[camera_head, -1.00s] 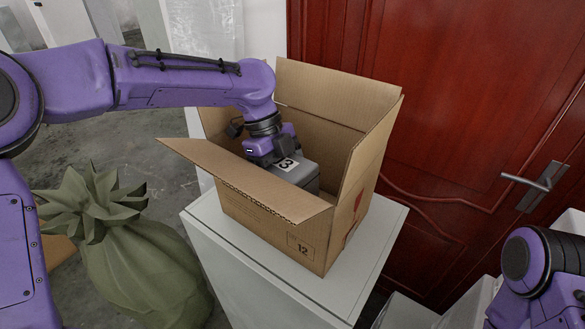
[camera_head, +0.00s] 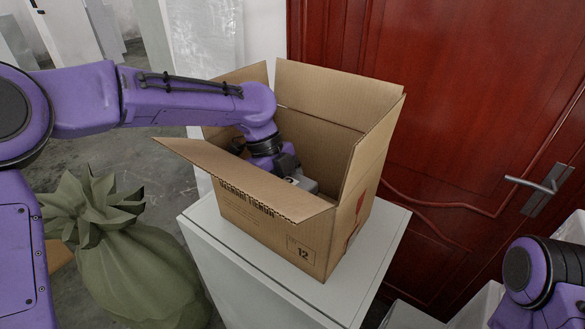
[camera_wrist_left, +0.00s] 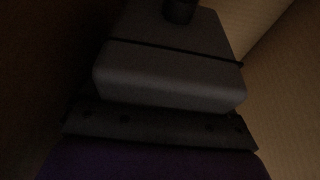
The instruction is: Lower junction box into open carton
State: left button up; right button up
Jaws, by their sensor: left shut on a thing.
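The open carton (camera_head: 262,222) stands on a white cabinet in the head view, its flaps up and spread outward. My left arm reaches over its left side and down into it. My left gripper (camera_head: 284,172) is inside the carton, shut on the grey junction box (camera_head: 303,183). Only a small upper part of the box shows above the front flap; its underside is hidden. The junction box (camera_wrist_left: 170,62) also fills the middle of the dark left wrist view, close to the carton wall (camera_wrist_left: 285,90). I cannot tell whether it touches the carton floor. My right gripper is out of view.
The white cabinet top (camera_head: 350,285) has a narrow free margin around the carton. A tied green sack (camera_head: 135,270) stands on the floor to the left. A red door (camera_head: 450,120) with a metal handle (camera_head: 540,184) is behind and to the right.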

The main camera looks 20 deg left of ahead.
pick_arm(q)
jog(key=shift+f+b, duration=1.15)
jog(key=shift+f, duration=1.2)
dwell(1.2)
jog(key=o, duration=1.7)
jog(key=shift+o, duration=0.2)
